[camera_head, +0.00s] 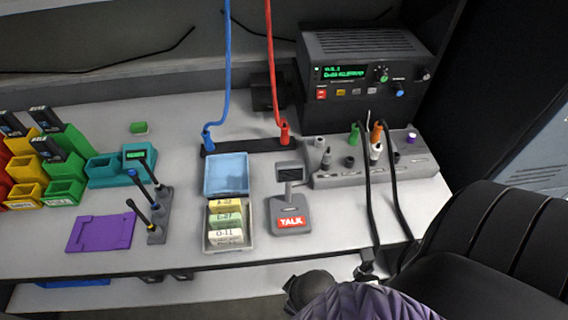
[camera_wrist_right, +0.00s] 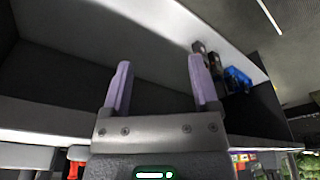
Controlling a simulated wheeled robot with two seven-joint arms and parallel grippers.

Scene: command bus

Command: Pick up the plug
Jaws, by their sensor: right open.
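Several plugs stand in the head view, and I cannot tell which one the task means. A blue plug (camera_head: 207,139) on a blue cable and a red plug (camera_head: 284,133) on a red cable stand on a black strip (camera_head: 247,147). A green plug (camera_head: 354,136) and an orange plug (camera_head: 377,133), both with black cables, stand on a grey socket panel (camera_head: 335,178) with white and grey plugs. My right gripper (camera_wrist_right: 159,75) is open and empty in the right wrist view, with no plug between its purple fingers. My left gripper is not in view.
A radio (camera_head: 362,75) stands behind the panel. A TALK stand (camera_head: 290,213), a tray of labelled cards (camera_head: 229,248) and a blue tray (camera_head: 226,174) occupy the middle of the desk (camera_head: 180,205). A black seat (camera_head: 480,245) is at right.

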